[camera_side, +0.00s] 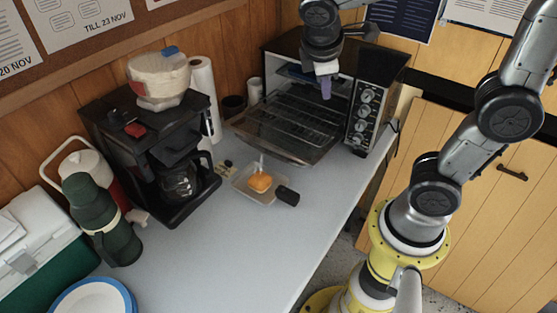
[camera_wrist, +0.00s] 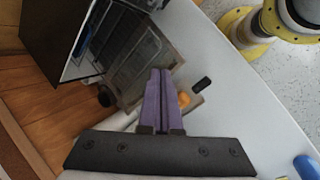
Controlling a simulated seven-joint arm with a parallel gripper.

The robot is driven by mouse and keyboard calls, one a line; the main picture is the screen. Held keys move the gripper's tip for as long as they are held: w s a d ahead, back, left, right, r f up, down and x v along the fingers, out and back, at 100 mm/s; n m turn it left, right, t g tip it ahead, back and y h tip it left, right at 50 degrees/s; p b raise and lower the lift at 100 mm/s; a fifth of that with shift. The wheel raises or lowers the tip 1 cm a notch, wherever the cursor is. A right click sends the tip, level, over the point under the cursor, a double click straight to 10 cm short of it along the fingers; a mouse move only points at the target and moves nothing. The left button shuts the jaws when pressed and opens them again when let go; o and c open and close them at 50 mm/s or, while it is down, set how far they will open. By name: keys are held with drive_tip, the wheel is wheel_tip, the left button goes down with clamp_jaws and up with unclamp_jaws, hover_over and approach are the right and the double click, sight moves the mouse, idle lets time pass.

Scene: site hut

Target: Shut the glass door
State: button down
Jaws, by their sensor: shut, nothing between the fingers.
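The toaster oven (camera_side: 390,75) stands at the back of the counter. Its glass door (camera_side: 285,143) hangs open, folded down and forward from the bottom edge, and lies low over the counter. Wire racks show inside the oven and through the glass. In the wrist view the glass door (camera_wrist: 145,60) lies partly behind the fingers. My gripper (camera_side: 326,95) is shut and empty, pointing down in front of the oven opening, and appears above the door. Its purple fingers are pressed together in the wrist view (camera_wrist: 157,73). I cannot tell the exact gap to the door.
A tray (camera_side: 240,188) with an orange item (camera_side: 260,182) and a black object (camera_side: 288,196) sits in front of the door. A coffee maker (camera_side: 150,150), paper towel roll (camera_side: 204,95) and green flask (camera_side: 100,215) stand left.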

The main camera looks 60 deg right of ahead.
drive_tip(key=w+a+f+n+g+h, duration=0.1)
drive_tip(key=w+a+f+n+h, duration=0.15)
drive_tip(key=w+f+n, duration=0.35)
drive_tip(key=w+a+f+n+h, duration=0.1)
drive_tip(key=w+a+f, duration=0.1)
drive_tip(key=f, duration=0.3)
drive_tip(key=w+a+f+n+h, duration=0.1)
drive_tip(key=a+f+h, duration=0.1)
drive_tip(key=f, duration=0.3)
drive_tip(key=w+a+f+n+h, duration=0.1)
drive_tip(key=w+a+f+n, duration=0.1)
drive_tip(key=f, duration=0.3)
drive_tip(key=shift+w+a+f, duration=0.2)
drive_tip(key=shift+w+f, duration=0.1)
drive_tip(key=shift+w, duration=0.05)
drive_tip(key=shift+s+a+f+n+h, duration=0.15)
drive_tip(key=shift+f+n+h, duration=0.1)
drive_tip(key=shift+f+n, duration=0.05)
drive_tip(key=x, duration=0.9)
drive_tip(key=shift+s+d+f, duration=0.1)
drive_tip(key=shift+d+f, duration=0.1)
drive_tip(key=shift+d, duration=0.05)
